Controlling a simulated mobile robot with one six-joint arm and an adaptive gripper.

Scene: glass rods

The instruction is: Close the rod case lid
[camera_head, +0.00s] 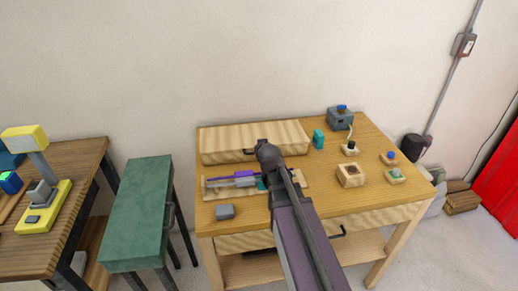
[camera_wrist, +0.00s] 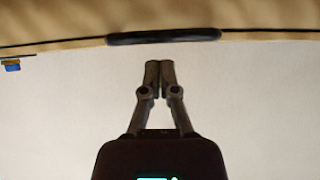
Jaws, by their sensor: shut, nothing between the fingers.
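The rod case is open. Its pale wooden lid (camera_head: 228,143) stands raised at the back of the table, and its shallow base (camera_head: 212,192) lies in front. Purple and grey rods (camera_head: 238,181) lie in the base, partly hidden by my arm. In the wrist view the lid's edge (camera_wrist: 60,46) spans the top, with a dark handle (camera_wrist: 163,37) on it. My gripper (camera_wrist: 159,65) is shut and empty, its fingertips just below the handle in that picture and apparently apart from it.
A green stool (camera_head: 140,210) stands left, beside another table (camera_head: 60,160).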

